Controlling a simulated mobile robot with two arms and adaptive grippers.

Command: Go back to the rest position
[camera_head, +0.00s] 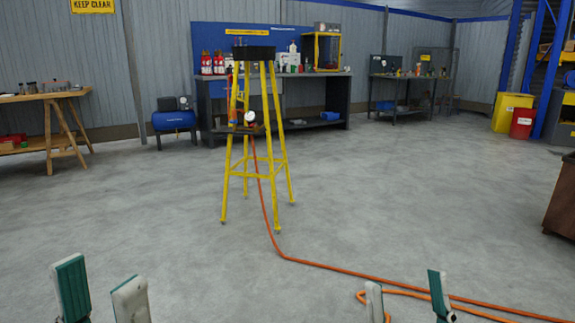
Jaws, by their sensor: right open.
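My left gripper (101,294) shows at the bottom left edge, its two green-and-white fingers apart with only floor between them. My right gripper (406,298) shows at the bottom right of centre, its fingers also apart and empty. Both are low in the picture, clear of the furniture. Their arms are out of view. Part of an orange hose (330,267) on the floor passes behind the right fingers in the picture.
A yellow stand (280,160) with a black top and a round white gauge (250,117) stands mid-floor, the hose hanging from it. A wooden table (45,97) is at left, a workbench (330,100) behind, a brown box (562,200) at right. Grey floor between is open.

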